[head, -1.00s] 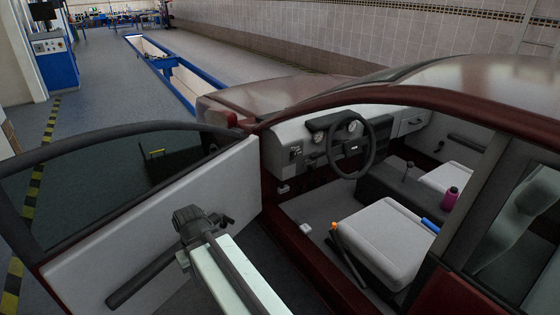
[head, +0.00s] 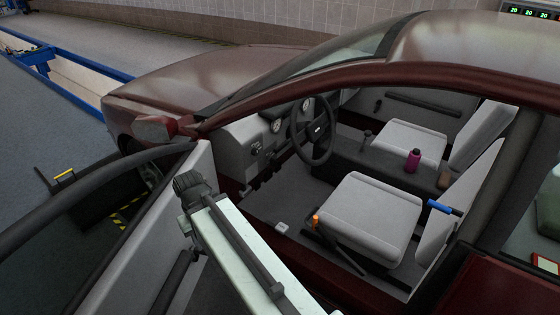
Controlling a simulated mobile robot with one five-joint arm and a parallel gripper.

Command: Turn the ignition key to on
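The ignition key cannot be made out. The steering wheel (head: 331,147) and grey dashboard (head: 236,143) show through the open driver's door of a dark red car. A small dark switch panel (head: 256,149) is on the dashboard, left of the wheel; its details are too small to tell. My gripper (head: 190,188) is at the end of my pale arm, near the inner side of the open door and outside the cabin, apart from the dashboard. Its fingers are hidden or too dark to tell apart.
The open door (head: 150,232) stands left of my arm. The driver's seat (head: 368,215) has an orange-tipped lever (head: 316,219) beside it and a blue-handled item (head: 440,207) at its back. The doorway's upper frame arches over the opening.

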